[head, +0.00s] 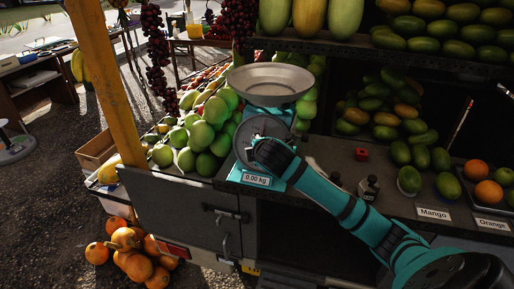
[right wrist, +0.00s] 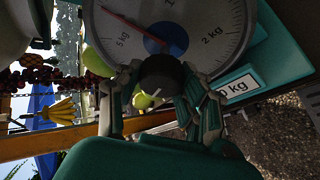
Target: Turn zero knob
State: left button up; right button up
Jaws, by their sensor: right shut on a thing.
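A teal weighing scale (head: 268,108) with a round metal pan (head: 270,82) stands at the front left corner of the truck's counter. Its dial (head: 254,128) faces out, partly hidden by my right gripper. A label (head: 257,180) below reads 0.00 kg. In the right wrist view the dial (right wrist: 215,20) shows a red needle, and the dark round zero knob (right wrist: 160,72) sits in front of its lower part. My right gripper (right wrist: 160,80) is shut on the knob, one finger on each side. My left gripper is not in view.
Green mangoes (head: 208,120) lie left of the scale. A red cube (head: 361,154) and a small dark bottle (head: 369,188) stand on the counter to the right. An upper shelf (head: 350,48) holds melons. A yellow post (head: 108,80) rises at the left.

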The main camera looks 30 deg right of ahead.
jog(key=shift+f, duration=0.15)
dwell(0.3)
jog(key=o, duration=1.2)
jog(key=shift+c, duration=0.2)
jog(key=v, duration=1.2)
